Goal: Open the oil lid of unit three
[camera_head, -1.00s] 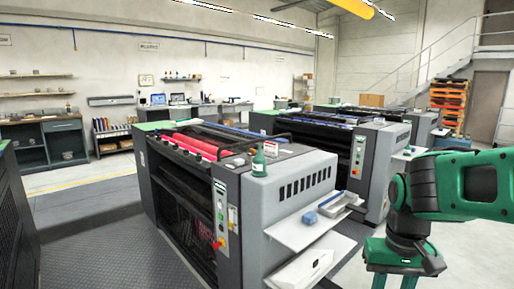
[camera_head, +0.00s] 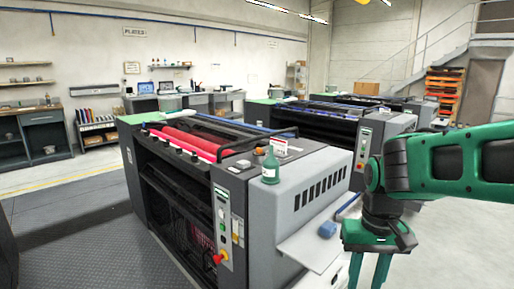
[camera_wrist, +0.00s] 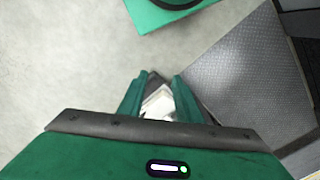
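The nearest ink unit (camera_head: 300,202) is a grey machine with red rollers and a side control panel, in the head view. A green bottle (camera_head: 270,168) stands on its top near the right corner. A small orange-brown round part (camera_head: 258,151) lies just behind the bottle; I cannot tell whether it is the oil lid. No unit number is readable, so I cannot tell which is unit three. My gripper (camera_head: 367,280) points down to the right of the nearest unit, apart from it. In the wrist view my gripper (camera_wrist: 159,78) has its two fingers apart, with nothing seen held between them.
A white side shelf (camera_head: 312,246) with a blue object (camera_head: 327,229) juts from the nearest unit towards my arm. More ink units (camera_head: 325,128) stand behind. Dark floor matting (camera_head: 75,240) lies at left; pale open floor (camera_head: 445,235) is at right.

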